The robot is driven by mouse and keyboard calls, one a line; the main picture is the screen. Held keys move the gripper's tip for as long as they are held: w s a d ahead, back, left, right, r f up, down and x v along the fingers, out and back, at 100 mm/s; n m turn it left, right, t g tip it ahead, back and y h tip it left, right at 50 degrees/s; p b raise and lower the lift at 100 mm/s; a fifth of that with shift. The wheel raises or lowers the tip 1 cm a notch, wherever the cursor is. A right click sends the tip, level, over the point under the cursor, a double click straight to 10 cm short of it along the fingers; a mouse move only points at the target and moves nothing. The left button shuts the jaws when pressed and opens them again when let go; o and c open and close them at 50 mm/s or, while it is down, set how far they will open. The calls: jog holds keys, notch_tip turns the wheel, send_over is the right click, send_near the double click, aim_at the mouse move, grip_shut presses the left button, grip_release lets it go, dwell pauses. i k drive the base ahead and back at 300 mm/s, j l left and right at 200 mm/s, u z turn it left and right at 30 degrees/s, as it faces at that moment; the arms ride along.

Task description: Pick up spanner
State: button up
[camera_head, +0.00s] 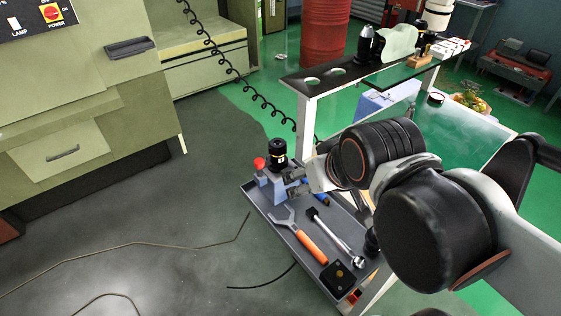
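A tool that looks like the spanner (309,245), with a grey forked head and an orange handle, lies flat on the dark tray of the cart (264,208). Its head points to the back left and its handle to the front right. My gripper (297,187) is at the end of my arm, over the back part of the tray, behind the spanner's head and apart from it. The gripper is small and partly hidden by my arm, so its opening cannot be made out.
A chrome tool with a dark head (337,238) lies right of the spanner. A black square item (339,278) sits near the tray's front. A blue-grey device with a red knob (260,163) stands at the back left. A green-topped table (457,132) stands behind.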

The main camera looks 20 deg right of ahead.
aim_at(321, 258)
jog(key=k+l+u, duration=0.2)
jog(key=l+u, duration=0.2)
jog(key=k+l+u, duration=0.25)
jog(key=u, duration=0.2)
jog(key=k+l+u, duration=0.4)
jog(key=i+j+z, duration=0.1)
jog(key=i+j, duration=0.15)
